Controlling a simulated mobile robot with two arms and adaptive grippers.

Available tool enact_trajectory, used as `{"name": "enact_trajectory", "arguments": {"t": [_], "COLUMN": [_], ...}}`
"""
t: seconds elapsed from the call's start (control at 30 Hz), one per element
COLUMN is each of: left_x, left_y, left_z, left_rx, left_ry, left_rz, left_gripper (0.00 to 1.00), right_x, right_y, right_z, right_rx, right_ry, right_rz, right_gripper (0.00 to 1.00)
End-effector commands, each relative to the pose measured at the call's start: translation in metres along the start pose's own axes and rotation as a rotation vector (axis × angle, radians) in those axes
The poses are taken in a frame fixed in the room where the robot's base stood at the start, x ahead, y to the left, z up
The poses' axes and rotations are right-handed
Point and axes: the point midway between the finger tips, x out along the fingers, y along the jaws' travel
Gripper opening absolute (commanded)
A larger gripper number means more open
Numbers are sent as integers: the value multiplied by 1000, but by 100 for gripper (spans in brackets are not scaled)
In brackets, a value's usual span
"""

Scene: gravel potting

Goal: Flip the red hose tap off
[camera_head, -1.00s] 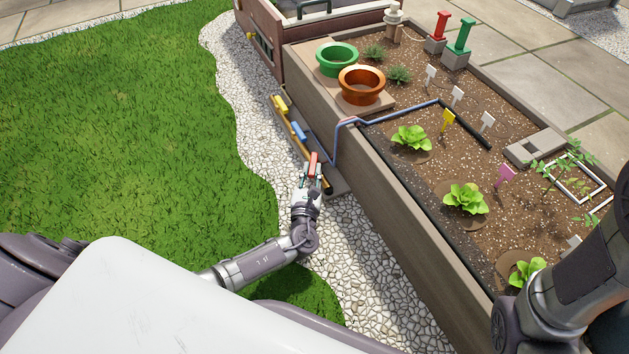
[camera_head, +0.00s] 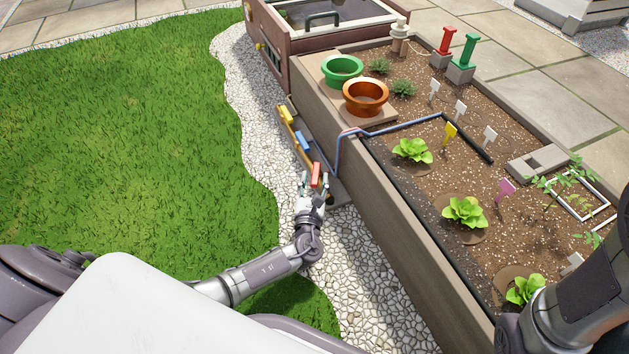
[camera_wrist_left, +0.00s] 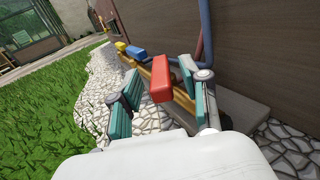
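The red tap handle (camera_head: 316,175) is the nearest of a row of coloured handles on a brass pipe beside the planter wall. It also shows in the left wrist view (camera_wrist_left: 160,79), between and beyond my open fingers and closer to the right-hand one. My left gripper (camera_head: 314,187) is open at the red handle; the wrist view shows its teal finger pads (camera_wrist_left: 165,108) spread apart. I cannot tell whether a pad touches the handle. My right arm shows at the lower right of the head view, but its gripper is out of frame.
A blue handle (camera_head: 303,140) and a yellow handle (camera_head: 286,115) sit farther along the pipe. A blue hose (camera_head: 337,152) rises beside the red handle to the planter bed (camera_head: 409,226). White gravel (camera_head: 246,110) and grass lie to the left.

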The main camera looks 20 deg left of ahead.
Motion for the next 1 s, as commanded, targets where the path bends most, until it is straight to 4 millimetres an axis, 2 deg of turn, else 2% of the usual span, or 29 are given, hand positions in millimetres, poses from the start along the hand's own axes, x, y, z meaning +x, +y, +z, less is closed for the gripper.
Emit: {"name": "enact_trajectory", "arguments": {"t": [0.23,0.37,0.7,0.83,1.0], "left_x": [0,-1,0,0,0], "left_y": [0,0,0,0,0], "left_z": [7,25,84,96,100], "left_rx": [-2,-4,-4,-2,0], "left_ry": [0,-2,-1,-1,0], "left_rz": [1,-1,-1,-1,0], "left_gripper": [46,46,46,46,46], "right_x": [0,0,0,0,0], "right_y": [1,1,0,0,0], "right_z": [0,0,0,0,0], "right_rx": [-2,-2,-2,-2,-2], "right_ry": [-1,0,0,0,1], "right_rz": [4,2,0,0,0], "right_gripper": [46,46,46,46,46]}}
